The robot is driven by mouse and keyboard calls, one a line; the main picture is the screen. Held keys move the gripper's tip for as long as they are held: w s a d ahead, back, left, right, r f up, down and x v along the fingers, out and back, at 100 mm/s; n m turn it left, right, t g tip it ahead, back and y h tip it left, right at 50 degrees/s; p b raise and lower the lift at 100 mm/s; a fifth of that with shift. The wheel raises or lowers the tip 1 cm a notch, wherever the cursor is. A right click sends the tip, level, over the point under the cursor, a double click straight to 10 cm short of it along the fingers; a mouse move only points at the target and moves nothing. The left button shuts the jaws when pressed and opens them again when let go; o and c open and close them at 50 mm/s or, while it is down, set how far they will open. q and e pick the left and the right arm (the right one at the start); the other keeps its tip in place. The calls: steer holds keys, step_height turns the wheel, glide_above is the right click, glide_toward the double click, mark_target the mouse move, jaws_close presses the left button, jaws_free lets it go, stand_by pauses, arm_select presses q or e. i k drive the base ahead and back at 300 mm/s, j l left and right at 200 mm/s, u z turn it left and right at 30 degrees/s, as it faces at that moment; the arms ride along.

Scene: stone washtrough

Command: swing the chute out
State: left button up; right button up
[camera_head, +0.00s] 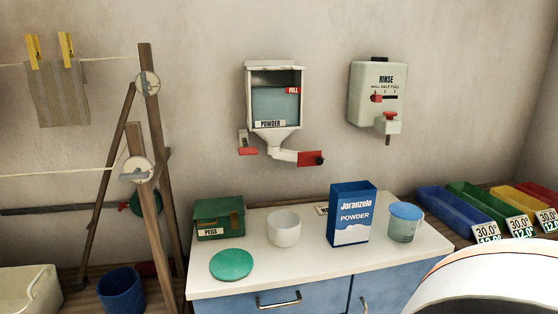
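The powder dispenser (275,98) hangs on the wall, a pale box with a window showing blue-grey powder and a red FULL mark. Its funnel narrows to a pale chute (284,154) that points to the right, low under the box, and ends in a red piece (310,158) with a dark tip. A small red lever (247,150) sits at the dispenser's lower left. Neither of my grippers is in view.
A white cup (284,228), blue powder box (350,222), lidded tub (404,225), pegs box (220,218) and green disc (231,264) stand on the counter (300,265) below. A RINSE dispenser (378,95) hangs right. A wooden rack (150,170) stands left.

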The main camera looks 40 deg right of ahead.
mark_target(312, 158)
steer(key=z, duration=1.55)
steer(key=i+u, duration=0.3)
steer(key=u, duration=0.2)
